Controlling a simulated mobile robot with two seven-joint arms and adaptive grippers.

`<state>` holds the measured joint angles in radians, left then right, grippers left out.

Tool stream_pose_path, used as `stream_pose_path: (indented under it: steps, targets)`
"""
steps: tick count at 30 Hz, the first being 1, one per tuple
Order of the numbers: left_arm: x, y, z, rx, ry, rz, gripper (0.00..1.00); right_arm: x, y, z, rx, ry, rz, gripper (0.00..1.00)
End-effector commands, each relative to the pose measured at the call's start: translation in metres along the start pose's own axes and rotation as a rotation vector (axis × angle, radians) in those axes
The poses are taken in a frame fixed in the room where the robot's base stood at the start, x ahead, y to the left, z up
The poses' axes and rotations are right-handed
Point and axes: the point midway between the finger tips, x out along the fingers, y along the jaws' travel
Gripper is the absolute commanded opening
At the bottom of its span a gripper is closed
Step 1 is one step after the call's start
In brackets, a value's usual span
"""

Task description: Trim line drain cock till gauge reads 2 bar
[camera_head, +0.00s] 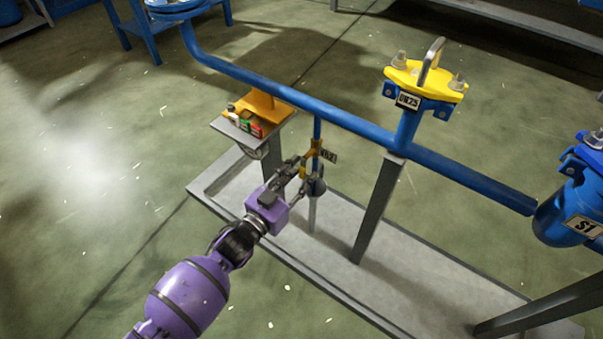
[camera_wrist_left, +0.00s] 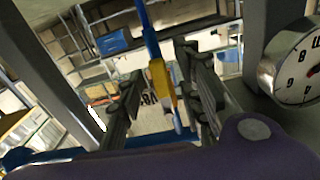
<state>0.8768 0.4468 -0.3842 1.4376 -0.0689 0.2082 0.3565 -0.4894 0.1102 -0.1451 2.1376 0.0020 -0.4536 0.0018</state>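The drain cock has a yellow lever (camera_head: 314,148) on a thin blue branch line below the blue pipe. A small dark tag hangs beside it, its lettering too small to read surely. My left gripper (camera_head: 298,168) is at the cock. In the left wrist view its fingers (camera_wrist_left: 163,95) are spread, one on each side of the yellow lever (camera_wrist_left: 158,78); I cannot tell whether either touches it. A round gauge (camera_wrist_left: 294,66) shows at the right edge of the wrist view, cut off by the frame; its needle cannot be read. My right gripper is not in view.
The blue pipe (camera_head: 350,122) crosses above my gripper. A yellow flange cover (camera_head: 425,80) marked DN25 stands right of it. A small grey shelf (camera_head: 237,133) with coloured buttons is to the left. A grey support post (camera_head: 378,208) rises from the skid (camera_head: 330,250).

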Motion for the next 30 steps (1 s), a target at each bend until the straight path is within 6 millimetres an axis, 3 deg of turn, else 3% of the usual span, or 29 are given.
stream_pose_path:
  steps: [4,12,20,30]
  targets:
    - [0.0103,0.0003,0.0011,0.000,-0.001,0.000,0.33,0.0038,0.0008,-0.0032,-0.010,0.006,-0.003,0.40]
    - [0.0116,0.0002,0.0000,0.000,-0.001,0.000,0.33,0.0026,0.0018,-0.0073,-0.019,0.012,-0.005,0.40]
    - [0.0115,0.0002,0.0000,0.000,-0.001,0.000,0.00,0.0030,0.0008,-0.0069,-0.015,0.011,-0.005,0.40]
    - [0.0114,0.0001,0.0000,0.002,-0.001,0.000,0.00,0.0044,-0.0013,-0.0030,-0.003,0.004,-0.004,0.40]
